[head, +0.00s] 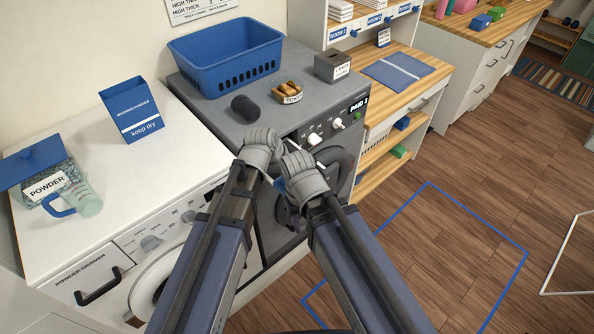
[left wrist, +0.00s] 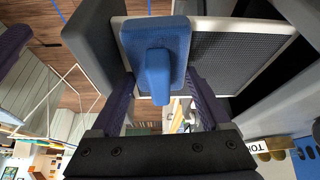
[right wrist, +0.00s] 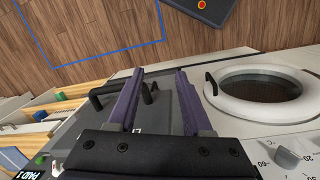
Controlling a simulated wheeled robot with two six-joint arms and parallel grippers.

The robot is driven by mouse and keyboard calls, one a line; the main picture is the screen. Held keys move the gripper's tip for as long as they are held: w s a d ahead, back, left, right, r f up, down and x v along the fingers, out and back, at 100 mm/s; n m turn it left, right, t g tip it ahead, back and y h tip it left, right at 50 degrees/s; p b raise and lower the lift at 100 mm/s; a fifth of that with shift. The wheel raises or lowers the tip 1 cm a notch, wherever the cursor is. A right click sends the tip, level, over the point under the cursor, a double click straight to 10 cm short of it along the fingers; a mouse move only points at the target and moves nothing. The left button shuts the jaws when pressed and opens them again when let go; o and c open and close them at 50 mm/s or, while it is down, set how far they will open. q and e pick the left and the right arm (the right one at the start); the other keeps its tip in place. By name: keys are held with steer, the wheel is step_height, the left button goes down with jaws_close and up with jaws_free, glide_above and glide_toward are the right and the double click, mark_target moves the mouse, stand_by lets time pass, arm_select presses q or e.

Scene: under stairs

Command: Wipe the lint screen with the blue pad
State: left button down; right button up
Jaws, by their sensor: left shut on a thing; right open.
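My left gripper (left wrist: 158,85) is shut on the handle of the blue pad (left wrist: 180,35). In the left wrist view the pad lies over the left part of the lint screen (left wrist: 240,58), a dark mesh in a pale frame. It appears to touch the mesh, but I cannot be sure. The right part of the mesh is uncovered. In the head view my left gripper (head: 262,150) and right gripper (head: 303,180) are close together at the dark dryer's front, hiding most of the screen and pad. My right gripper (right wrist: 160,100) is open, beside a dark door handle (right wrist: 100,96).
A white washer (head: 185,150) stands to the left with powder containers. The floor at right is clear.

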arm_select(q)
steer(key=shift+s+a, duration=0.65)
steer(key=shift+a, duration=0.25)
steer(key=shift+r, duration=0.1)
step_height(320, 180, up, 6)
steer(key=p, duration=0.6)
step_height(320, 180, up, 3)
steer(key=p, duration=0.3)
stand_by(0.4)
